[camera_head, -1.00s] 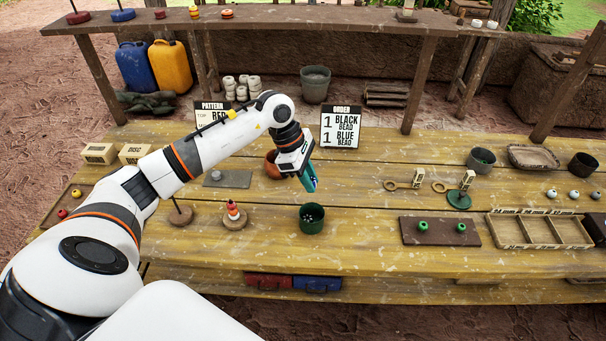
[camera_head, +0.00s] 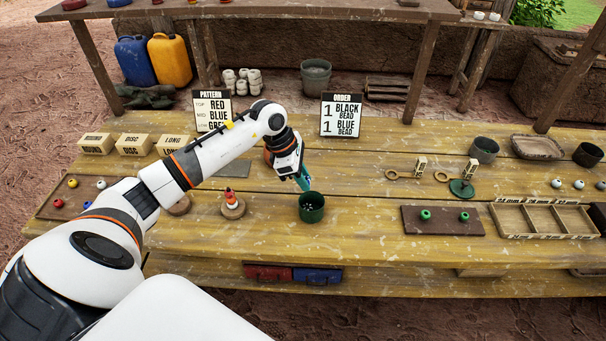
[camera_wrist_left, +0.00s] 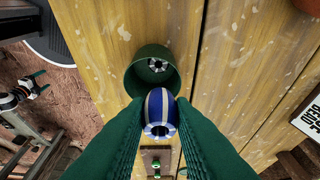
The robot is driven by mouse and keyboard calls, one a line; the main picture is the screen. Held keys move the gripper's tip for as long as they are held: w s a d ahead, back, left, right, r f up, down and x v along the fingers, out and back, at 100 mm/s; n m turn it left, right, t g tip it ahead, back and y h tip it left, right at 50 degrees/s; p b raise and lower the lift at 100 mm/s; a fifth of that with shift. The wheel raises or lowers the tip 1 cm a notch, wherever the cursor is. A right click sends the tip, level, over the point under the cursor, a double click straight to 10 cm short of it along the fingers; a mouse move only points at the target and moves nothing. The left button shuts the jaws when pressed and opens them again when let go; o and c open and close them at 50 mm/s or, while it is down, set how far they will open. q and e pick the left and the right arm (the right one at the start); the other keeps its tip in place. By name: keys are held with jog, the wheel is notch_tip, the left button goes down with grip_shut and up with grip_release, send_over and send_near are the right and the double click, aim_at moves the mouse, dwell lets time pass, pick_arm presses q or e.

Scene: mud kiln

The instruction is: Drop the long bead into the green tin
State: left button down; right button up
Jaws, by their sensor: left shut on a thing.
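A blue bead with white stripes (camera_wrist_left: 158,112) is held between the green fingers of my left gripper (camera_wrist_left: 158,128). In the head view, my left gripper (camera_head: 304,184) points down just above and behind the green tin (camera_head: 312,214). In the left wrist view, the tin (camera_wrist_left: 140,58) lies just past the bead, which overlaps its near rim. A dark and white striped piece (camera_wrist_left: 157,65) shows inside the tin. Whether the bead is over the opening is hard to tell. What seems to be my right gripper (camera_wrist_left: 38,84) shows small at the left edge of the wrist view.
A stacked bead spindle (camera_head: 232,206) stands left of the tin. A brown board with green beads (camera_head: 441,219) and a divided wooden tray (camera_head: 545,218) lie to the right. An order sign (camera_head: 341,115) stands behind. The wood around the tin is clear.

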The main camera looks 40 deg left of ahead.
pick_arm(q)
jog(key=c, duration=1.3)
grip_release()
jog(key=shift+o, duration=0.7)
pick_arm(e)
jog(key=shift+d, duration=0.35)
pick_arm(q)
jog(key=shift+r, duration=0.1)
jog(key=b+v, duration=0.2)
jog(key=v, duration=1)
pick_arm(e)
notch_tip(320, 180, down, 2)
jog(key=shift+f, duration=0.1)
pick_arm(q)
jog(key=shift+d, duration=0.1)
